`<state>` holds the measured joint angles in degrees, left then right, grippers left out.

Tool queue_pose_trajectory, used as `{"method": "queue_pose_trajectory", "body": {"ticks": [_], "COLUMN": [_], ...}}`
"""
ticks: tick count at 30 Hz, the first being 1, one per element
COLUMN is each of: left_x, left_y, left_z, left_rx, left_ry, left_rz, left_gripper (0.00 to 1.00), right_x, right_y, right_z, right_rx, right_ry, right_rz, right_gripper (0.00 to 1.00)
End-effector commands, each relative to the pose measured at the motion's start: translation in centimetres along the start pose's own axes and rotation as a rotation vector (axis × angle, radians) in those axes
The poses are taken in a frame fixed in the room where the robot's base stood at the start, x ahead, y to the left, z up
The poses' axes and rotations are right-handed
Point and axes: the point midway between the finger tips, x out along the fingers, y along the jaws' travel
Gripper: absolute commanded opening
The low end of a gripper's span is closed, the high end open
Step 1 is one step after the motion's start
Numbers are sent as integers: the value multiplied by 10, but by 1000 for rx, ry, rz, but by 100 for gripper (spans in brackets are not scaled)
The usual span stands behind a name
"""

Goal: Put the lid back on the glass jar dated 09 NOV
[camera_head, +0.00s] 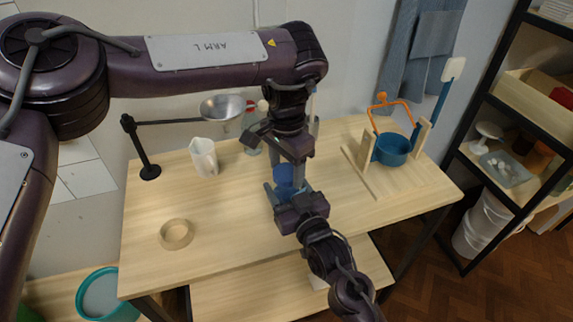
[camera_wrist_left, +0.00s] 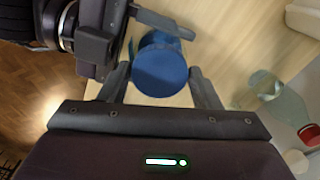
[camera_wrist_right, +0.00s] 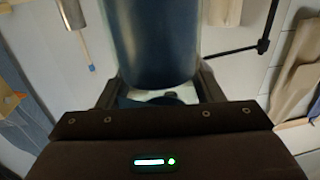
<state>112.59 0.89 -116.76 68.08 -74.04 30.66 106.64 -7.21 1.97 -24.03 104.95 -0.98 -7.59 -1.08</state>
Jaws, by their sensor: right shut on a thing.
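A blue cylindrical object (camera_head: 284,178) stands out at the middle of the table. Its round blue end faces the left wrist camera (camera_wrist_left: 160,72), and its dark blue side fills the top of the right wrist view (camera_wrist_right: 152,40). I cannot tell whether the blue end is a lid or the jar itself. No date is readable. My right gripper (camera_head: 278,192) is shut on this object from the near side. My left gripper (camera_wrist_left: 160,85) points down over it, open, with one finger on each side of the blue end. Arms partly hide it in the head view.
A white jug (camera_head: 204,157), a funnel stand (camera_head: 148,168) and a tan ring (camera_head: 176,235) are on the left of the table. A wooden frame with a blue pot (camera_head: 392,149) is on the right. The front right tabletop is clear.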

Motion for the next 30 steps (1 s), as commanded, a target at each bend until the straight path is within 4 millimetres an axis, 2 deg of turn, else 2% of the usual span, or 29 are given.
{"method": "queue_pose_trajectory", "body": {"ticks": [1,7,11,13,17,30], "left_x": [0,0,0,0,0,0], "left_y": [0,0,0,0,0,-1], "left_z": [0,0,0,0,0,0], "left_rx": [0,0,34,108,351,1311], "left_ry": [0,0,0,1,0,0], "left_rz": [0,0,0,0,1,-3], "left_gripper": [50,25,25,25,25,25], "right_x": [0,0,0,0,0,0], "right_y": [0,0,0,0,0,0], "right_z": [1,0,0,0,1,0], "right_rx": [0,0,0,0,0,0], "right_ry": [-1,-1,-1,-1,-1,-1], "right_rz": [0,0,0,0,0,0], "right_gripper": [0,0,0,0,0,0]}}
